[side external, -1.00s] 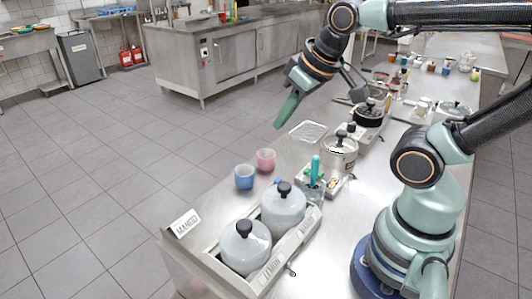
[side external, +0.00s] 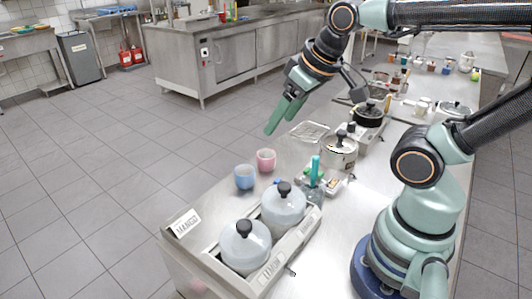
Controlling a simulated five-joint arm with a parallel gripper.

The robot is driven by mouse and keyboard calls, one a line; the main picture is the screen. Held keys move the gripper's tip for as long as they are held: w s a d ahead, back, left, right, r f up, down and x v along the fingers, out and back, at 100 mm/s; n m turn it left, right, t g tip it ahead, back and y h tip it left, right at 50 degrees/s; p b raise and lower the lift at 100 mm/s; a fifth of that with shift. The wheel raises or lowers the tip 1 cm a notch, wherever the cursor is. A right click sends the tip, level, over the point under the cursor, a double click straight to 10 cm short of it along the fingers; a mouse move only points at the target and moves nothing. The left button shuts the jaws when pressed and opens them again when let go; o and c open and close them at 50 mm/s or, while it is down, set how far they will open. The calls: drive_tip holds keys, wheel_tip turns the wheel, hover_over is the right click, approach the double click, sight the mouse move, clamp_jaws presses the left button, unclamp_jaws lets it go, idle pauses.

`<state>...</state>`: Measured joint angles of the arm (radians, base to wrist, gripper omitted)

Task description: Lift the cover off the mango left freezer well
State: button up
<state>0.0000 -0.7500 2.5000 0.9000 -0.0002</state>
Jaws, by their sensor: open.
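A grey two-well freezer unit (side external: 211,258) sits at the near left end of the steel counter. Each well has a pale domed cover with a black knob: the left cover (side external: 245,255) and the right cover (side external: 284,212). Both covers sit on the unit. A card reading MANGO (side external: 185,223) stands at the counter's left edge behind the left cover. My gripper (side external: 280,123) hangs high above the counter's far left edge, open and empty, well apart from both covers.
A blue cup (side external: 244,177) and a pink cup (side external: 266,160) stand behind the covers. A glass with a teal-handled tool (side external: 315,172) stands close to the right cover. Pots (side external: 340,153) and a wire rack (side external: 310,131) are farther along.

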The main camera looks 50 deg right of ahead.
drive_tip(key=n+g, duration=0.6)
drive_tip(key=n, duration=1)
hover_over(284, 185)
drive_tip(key=f, duration=0.6)
drive_tip(key=s+f, duration=0.1)
drive_tip(key=f, duration=0.3)
drive_tip(key=shift+f, duration=0.1)
drive_tip(key=shift+w+f, duration=0.2)
drive_tip(key=shift+f, duration=1.15)
drive_tip(key=shift+w+f, duration=0.2)
drive_tip(key=shift+f, duration=1.15)
clamp_jaws()
